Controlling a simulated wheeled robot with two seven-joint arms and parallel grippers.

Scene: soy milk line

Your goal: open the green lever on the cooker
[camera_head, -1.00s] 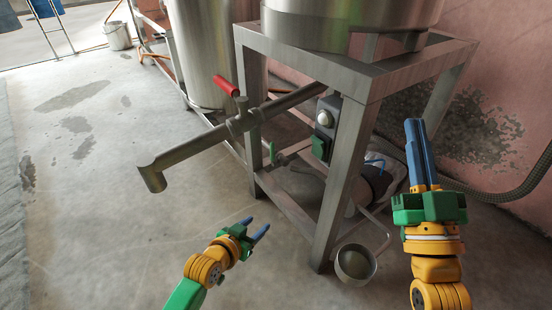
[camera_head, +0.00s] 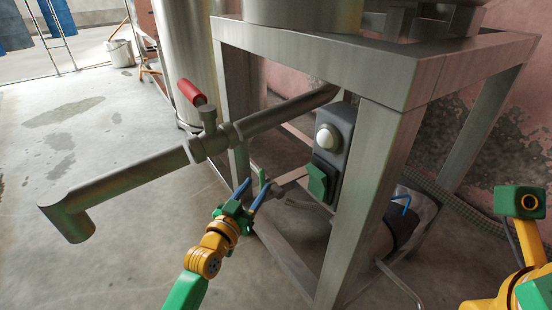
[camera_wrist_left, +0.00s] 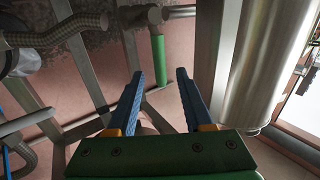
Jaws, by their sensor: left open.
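The green lever (camera_head: 262,179) is a small upright handle on a thin pipe at the cooker's frame. It shows more clearly in the left wrist view (camera_wrist_left: 158,60), hanging from a metal valve, ahead of and between my fingertips. My left gripper (camera_head: 256,186) has its blue fingers spread, near the lever in the head view. It is open and empty in the left wrist view (camera_wrist_left: 160,76); I cannot tell if it touches the lever. My right arm (camera_head: 522,270) shows at the right edge, with its fingers out of sight.
A large pipe with a red-handled valve (camera_head: 192,92) juts out left of the frame, above my left gripper. The steel frame (camera_head: 372,190) has a control box with a green switch (camera_head: 319,180) right of the lever. Open floor (camera_head: 120,240) lies left.

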